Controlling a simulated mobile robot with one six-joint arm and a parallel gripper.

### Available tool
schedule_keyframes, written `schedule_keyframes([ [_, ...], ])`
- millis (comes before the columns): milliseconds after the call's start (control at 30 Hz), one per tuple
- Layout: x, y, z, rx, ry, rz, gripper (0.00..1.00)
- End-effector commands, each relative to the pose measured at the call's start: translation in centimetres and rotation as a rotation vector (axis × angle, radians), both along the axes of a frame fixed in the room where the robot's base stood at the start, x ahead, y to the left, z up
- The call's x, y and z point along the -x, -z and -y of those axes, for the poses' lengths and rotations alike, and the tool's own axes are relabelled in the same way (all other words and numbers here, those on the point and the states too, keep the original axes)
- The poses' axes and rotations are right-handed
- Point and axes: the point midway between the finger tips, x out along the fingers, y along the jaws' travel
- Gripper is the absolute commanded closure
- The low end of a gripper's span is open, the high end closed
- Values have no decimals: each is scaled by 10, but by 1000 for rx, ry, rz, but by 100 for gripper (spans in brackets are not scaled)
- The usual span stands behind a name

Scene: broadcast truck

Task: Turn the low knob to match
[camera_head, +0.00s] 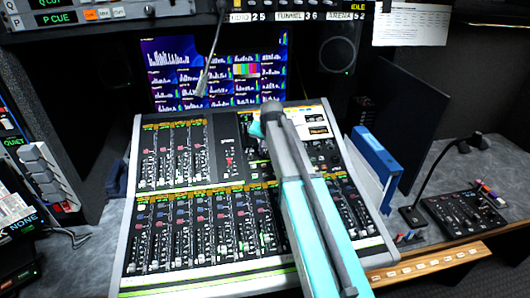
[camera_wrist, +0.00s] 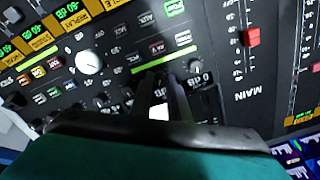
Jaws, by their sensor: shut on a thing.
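The mixing console (camera_head: 127,230) has rows of knobs, faders and small displays. My gripper (camera_wrist: 163,78) is at its panel in the wrist view, with its two dark fingers close together. They are shut on a small knob, mostly hidden between the fingertips, so its pointer cannot be read. Another black knob (camera_wrist: 195,67) is just right of the fingertips. A larger white knob (camera_wrist: 88,62) with a printed scale is to the left, apart from my fingers. In the head view my arm covers the gripped spot, and the fingertips are hidden.
A red fader cap (camera_wrist: 252,37) stands right of my fingers beside the MAIN label. A monitor wall (camera_head: 190,65) stands behind the console. A blue binder (camera_head: 375,155), a gooseneck microphone (camera_head: 440,155) and a black control box (camera_head: 463,212) are to the right.

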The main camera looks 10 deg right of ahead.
Motion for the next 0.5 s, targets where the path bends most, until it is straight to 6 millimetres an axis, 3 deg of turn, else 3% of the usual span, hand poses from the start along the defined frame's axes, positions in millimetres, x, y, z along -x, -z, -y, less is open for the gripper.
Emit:
schedule_keyframes([
  [367,-1,-1,0,-4,9,2,100],
  [400,-1,-1,0,-4,9,2,82],
  [500,-1,-1,0,-3,8,2,66],
])
